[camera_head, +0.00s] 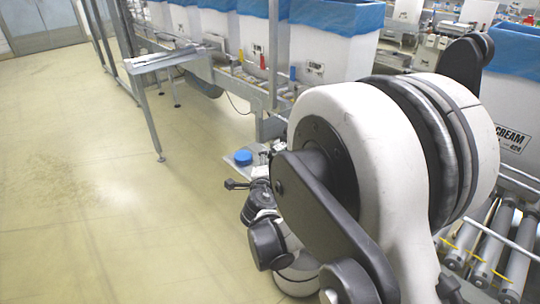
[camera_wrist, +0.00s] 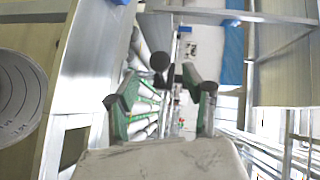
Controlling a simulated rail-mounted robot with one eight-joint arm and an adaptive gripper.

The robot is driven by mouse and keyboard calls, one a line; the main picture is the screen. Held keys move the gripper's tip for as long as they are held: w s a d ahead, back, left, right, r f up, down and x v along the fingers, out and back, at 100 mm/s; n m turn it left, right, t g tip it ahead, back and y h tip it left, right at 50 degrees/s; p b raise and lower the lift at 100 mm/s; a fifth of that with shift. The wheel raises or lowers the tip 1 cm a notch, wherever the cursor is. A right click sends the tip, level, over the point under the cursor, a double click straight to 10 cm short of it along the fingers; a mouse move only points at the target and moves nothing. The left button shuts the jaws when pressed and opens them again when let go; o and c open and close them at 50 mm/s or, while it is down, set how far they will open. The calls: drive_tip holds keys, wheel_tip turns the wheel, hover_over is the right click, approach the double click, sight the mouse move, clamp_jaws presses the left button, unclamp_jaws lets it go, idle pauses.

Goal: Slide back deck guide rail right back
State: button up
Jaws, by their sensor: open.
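My gripper (camera_wrist: 160,98) is open in the wrist view, its two dark-tipped, green-padded fingers spread apart. A black round knob (camera_wrist: 160,62) on a dark bracket shows beyond and between the fingertips. It appears apart from them, though the distance is hard to judge. A thin metal bar runs away near the knob; I cannot tell whether it is the right back guide rail. In the head view my large white and black arm covers the middle and right, and the deck rail there is hidden behind it. Nothing is seen held.
Grey conveyor rollers (camera_head: 490,245) lie at lower right in the head view. White boxes with blue liners (camera_head: 332,45) stand along the line. A small metal side table (camera_head: 165,60) and a blue round cap (camera_head: 243,157) are left of my arm. The floor at left is clear.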

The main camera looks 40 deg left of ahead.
drive_tip(key=x, duration=0.6)
drive_tip(key=shift+w+b, duration=0.1)
drive_tip(key=shift+b, duration=0.3)
clamp_jaws()
